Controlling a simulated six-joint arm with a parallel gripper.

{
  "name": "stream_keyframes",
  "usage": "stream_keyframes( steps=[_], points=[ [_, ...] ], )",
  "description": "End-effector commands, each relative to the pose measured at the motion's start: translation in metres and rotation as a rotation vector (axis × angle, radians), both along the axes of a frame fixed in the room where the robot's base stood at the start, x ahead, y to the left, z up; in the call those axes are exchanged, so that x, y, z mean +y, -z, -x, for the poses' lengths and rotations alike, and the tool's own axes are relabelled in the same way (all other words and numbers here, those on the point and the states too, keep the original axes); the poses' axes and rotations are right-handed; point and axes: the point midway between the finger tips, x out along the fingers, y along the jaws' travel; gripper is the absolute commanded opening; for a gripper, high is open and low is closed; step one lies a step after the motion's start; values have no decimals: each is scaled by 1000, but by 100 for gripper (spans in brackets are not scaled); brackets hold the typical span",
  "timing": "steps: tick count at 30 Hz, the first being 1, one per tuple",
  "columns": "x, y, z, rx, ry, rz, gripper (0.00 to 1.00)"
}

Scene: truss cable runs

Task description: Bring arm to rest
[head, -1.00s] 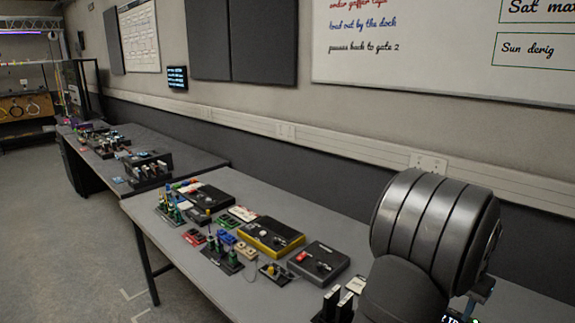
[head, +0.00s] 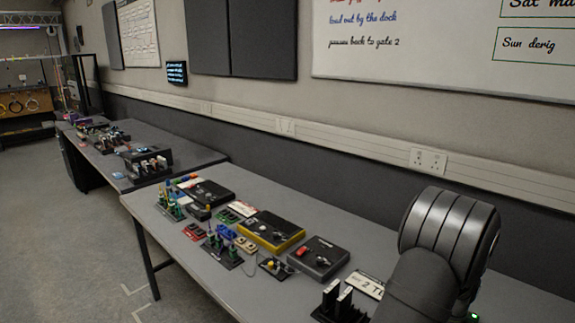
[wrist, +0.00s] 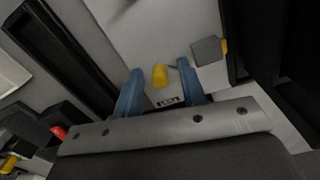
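In the wrist view my gripper (wrist: 159,68) shows two blue fingers standing well apart, with nothing pinched between them. A yellow piece (wrist: 160,76) appears in the gap, clear of both fingers; I cannot tell its distance. In the head view my dark, ribbed arm is at the lower right, over the near end of the grey workbench (head: 188,240). The gripper itself is hidden or out of frame there.
A yellow-edged box (head: 270,231) and a dark box with a red button (head: 319,257) sit on the bench. A black holder with upright pieces (head: 340,303) and a printed white card (head: 367,284) lie beside my arm. A whiteboard (head: 440,50) hangs behind.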

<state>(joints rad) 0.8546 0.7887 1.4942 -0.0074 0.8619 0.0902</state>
Motion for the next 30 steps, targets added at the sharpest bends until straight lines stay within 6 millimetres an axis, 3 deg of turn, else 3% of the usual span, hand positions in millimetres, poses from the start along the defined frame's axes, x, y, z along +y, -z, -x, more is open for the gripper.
stream_keyframes(
  steps=[8,30],
  points=[
    [-9,-7,-2,-4,-215,4,38],
    [-7,-158,-3,-4,-208,5,38]
  ],
)
